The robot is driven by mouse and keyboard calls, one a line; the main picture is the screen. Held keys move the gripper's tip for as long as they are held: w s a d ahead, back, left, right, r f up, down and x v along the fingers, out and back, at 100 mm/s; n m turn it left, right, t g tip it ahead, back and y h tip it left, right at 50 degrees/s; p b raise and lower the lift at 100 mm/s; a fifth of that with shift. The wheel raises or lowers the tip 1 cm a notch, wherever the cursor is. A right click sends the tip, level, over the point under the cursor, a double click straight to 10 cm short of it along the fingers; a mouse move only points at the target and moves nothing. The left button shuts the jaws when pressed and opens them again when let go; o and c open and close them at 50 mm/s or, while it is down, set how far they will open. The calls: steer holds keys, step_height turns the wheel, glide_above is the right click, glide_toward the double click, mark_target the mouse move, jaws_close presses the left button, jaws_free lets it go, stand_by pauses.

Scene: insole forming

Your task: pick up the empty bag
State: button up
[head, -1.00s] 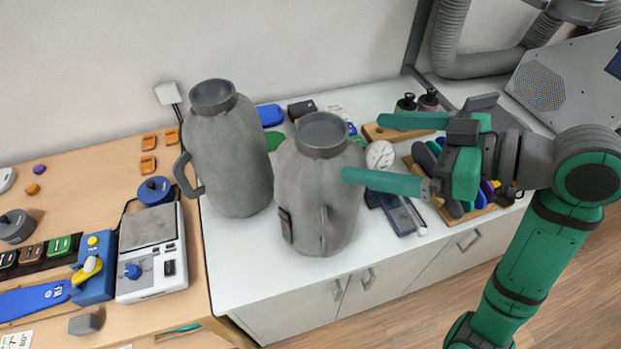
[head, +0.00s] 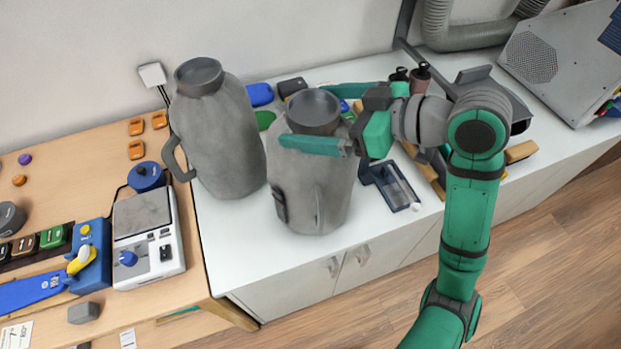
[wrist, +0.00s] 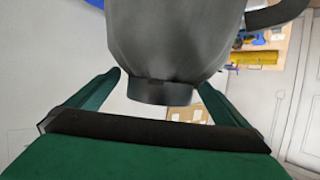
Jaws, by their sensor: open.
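Two grey, jug-shaped bags with round dark collars and side handles stand upright on the white counter. The left bag (head: 222,145) is at the back left. The right bag (head: 312,190) is nearer and also shows in the wrist view (wrist: 170,40). My gripper (head: 302,114) is open at the right bag's collar, one finger on the far side and one on the near side. In the wrist view the collar lies between my gripper's fingers (wrist: 160,80), with visible gaps beside it. I cannot tell which bag is empty.
A wooden table (head: 95,165) with a white scale (head: 148,250) adjoins the counter (head: 225,240) on the left. A blue tray (head: 393,187) lies right of the right bag. Dark bottles (head: 420,77) stand behind my arm. The counter's front strip is clear.

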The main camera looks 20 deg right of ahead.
steer(key=shift+w+a+f, duration=0.1)
steer(key=shift+a, duration=0.1)
steer(key=shift+c, duration=0.6)
steer(key=shift+w+a, duration=0.1)
steer(key=c, duration=1.7)
steer(key=shift+f, duration=0.1)
steer(key=shift+w, duration=0.1)
